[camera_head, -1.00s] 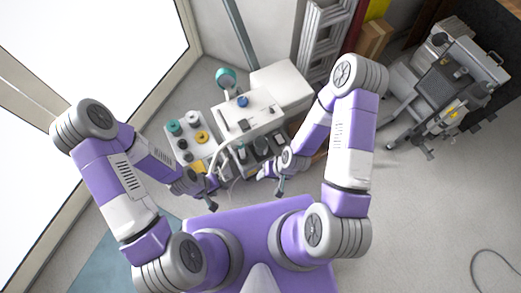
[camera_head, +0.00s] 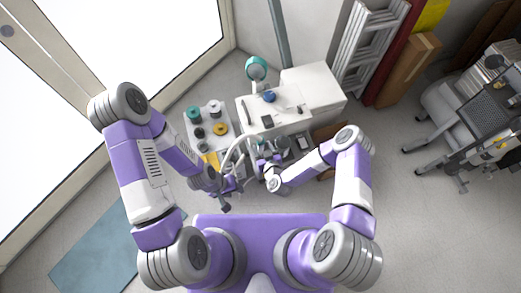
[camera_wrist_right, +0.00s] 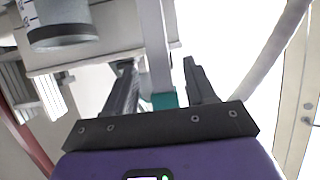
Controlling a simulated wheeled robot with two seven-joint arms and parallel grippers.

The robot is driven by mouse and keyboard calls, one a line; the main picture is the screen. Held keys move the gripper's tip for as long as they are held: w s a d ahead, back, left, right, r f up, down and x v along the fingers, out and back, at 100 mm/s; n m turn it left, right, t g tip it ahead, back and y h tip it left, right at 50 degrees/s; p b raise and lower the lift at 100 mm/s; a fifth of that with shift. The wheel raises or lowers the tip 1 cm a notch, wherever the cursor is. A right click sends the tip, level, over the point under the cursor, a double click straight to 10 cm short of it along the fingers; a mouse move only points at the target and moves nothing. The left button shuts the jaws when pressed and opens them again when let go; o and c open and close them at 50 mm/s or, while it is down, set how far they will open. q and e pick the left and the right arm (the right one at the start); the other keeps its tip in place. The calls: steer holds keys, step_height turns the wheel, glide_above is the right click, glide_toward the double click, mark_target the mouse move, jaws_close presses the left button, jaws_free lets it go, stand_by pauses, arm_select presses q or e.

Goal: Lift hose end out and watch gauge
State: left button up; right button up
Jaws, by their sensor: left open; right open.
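Pale curved hoses (camera_head: 236,150) hang at the front of the white unit (camera_head: 318,88); I cannot tell which one ends where. A small blue round part (camera_head: 269,96), perhaps the gauge, sits on top of the unit; its face is not readable. My left gripper (camera_head: 226,203) is open and empty, below the hoses. My right gripper (camera_head: 261,165) is close to the front of the unit, just right of the hoses. In the right wrist view my right gripper (camera_wrist_right: 160,82) is open, with a pale upright bar (camera_wrist_right: 154,45) showing between its fingers; contact cannot be told.
A tray (camera_head: 207,138) with teal, black, white and yellow round parts is left of the unit. A teal-topped part (camera_head: 256,68) stands behind it. A ladder (camera_head: 368,48) and a cardboard box (camera_head: 408,68) are at the back right. A grey wheeled machine (camera_head: 470,110) stands far right.

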steer(key=b+x, duration=0.1)
steer(key=x, duration=0.3)
steer(key=shift+s+f+b, duration=0.1)
steer(key=shift+f+b, duration=0.15)
steer(key=shift+b, duration=0.1)
steer(key=shift+w+a, duration=0.15)
steer(key=shift+w, duration=0.2)
jaws_close()
step_height(320, 180, up, 10)
steer(key=p, duration=0.4)
stand_by(1.8)
